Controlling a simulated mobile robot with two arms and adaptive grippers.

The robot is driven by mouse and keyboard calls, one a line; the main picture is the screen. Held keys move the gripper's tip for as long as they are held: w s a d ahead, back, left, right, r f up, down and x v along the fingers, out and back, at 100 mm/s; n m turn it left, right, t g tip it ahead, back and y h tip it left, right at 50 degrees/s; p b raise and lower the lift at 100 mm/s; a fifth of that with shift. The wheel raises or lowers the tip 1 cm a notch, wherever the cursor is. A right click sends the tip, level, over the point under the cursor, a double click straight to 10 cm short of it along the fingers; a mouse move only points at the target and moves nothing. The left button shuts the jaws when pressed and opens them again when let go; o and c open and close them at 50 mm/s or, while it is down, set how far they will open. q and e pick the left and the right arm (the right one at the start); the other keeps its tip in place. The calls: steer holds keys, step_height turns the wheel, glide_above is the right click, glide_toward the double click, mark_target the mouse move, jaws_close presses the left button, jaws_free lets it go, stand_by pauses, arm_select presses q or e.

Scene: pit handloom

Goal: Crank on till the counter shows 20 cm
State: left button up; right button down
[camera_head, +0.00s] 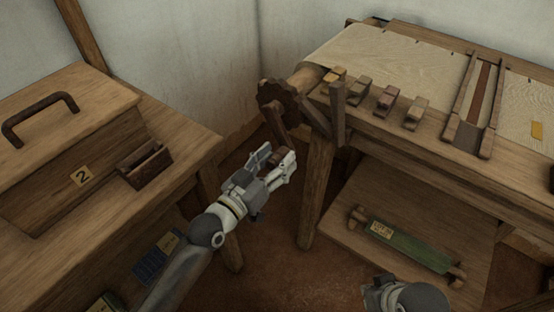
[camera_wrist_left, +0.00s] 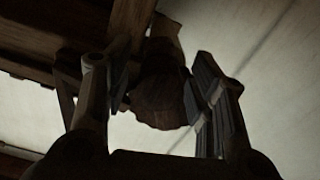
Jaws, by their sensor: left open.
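The loom (camera_head: 400,148) stands at the right, with pale cloth (camera_head: 385,52) on top. A dark toothed wheel (camera_head: 272,98) sits on the end of its round beam (camera_head: 303,78), with a dark crank part below it. My left gripper (camera_head: 277,157) is open just below the wheel. A brown knob-like piece shows between its fingers; I cannot tell whether they touch it. In the left wrist view a dark rounded wooden piece (camera_wrist_left: 160,98) lies between the two spread fingers. My right gripper (camera_head: 380,294) shows only partly at the bottom edge. I see no readable counter.
A wooden bench (camera_head: 190,150) at the left bears a chest (camera_head: 70,140) marked 2 and a small dark wooden holder (camera_head: 146,163). Several wooden blocks (camera_head: 385,98) line the loom's front. A green roll (camera_head: 410,247) lies on the shelf (camera_head: 365,200) below.

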arm_select(q)
steer(key=shift+w+d, duration=0.15)
steer(key=shift+w, duration=0.05)
jaws_close()
stand_by(0.3)
